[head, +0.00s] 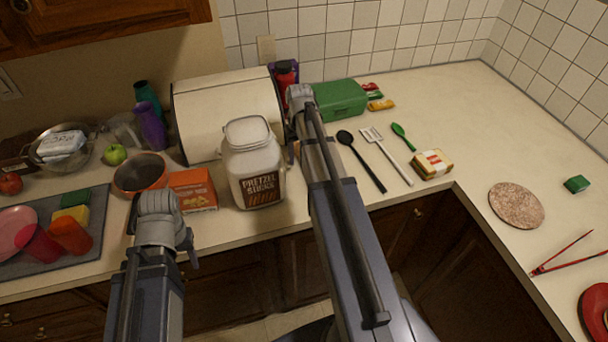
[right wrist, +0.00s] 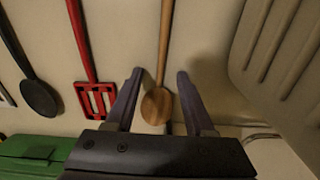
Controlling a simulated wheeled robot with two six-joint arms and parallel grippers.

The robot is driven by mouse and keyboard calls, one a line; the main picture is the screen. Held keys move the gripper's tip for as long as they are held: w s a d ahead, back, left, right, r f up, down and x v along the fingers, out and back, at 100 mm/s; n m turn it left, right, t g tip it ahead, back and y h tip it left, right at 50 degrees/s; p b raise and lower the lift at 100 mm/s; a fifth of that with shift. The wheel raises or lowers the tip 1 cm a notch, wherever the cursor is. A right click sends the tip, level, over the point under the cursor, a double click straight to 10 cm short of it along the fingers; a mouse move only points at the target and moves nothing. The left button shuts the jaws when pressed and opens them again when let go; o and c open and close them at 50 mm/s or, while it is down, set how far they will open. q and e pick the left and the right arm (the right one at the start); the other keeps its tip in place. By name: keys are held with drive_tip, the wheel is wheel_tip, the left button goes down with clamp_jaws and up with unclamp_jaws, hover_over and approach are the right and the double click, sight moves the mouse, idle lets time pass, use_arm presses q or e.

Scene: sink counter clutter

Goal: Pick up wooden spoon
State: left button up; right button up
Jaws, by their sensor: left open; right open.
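The wooden spoon (right wrist: 157,104) lies on the counter in the right wrist view, its rounded bowl toward my gripper and its handle running up out of frame. My right gripper (right wrist: 160,74) is open, with one finger on each side of the spoon and nothing clamped. The gap in height between fingers and spoon is hard to judge. In the head view my right arm hides most of this spot. My left gripper (head: 187,246) is open and empty in front of the orange box, away from the spoon.
A red slotted turner (right wrist: 95,97) lies close left of the spoon, with a black spoon (right wrist: 38,97) beyond it. A green case (head: 340,99) stands behind. The pretzel jar (head: 252,170) stands left of my right arm.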

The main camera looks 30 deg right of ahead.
drive_tip(key=shift+r, duration=0.1)
clamp_jaws()
idle(0.3)
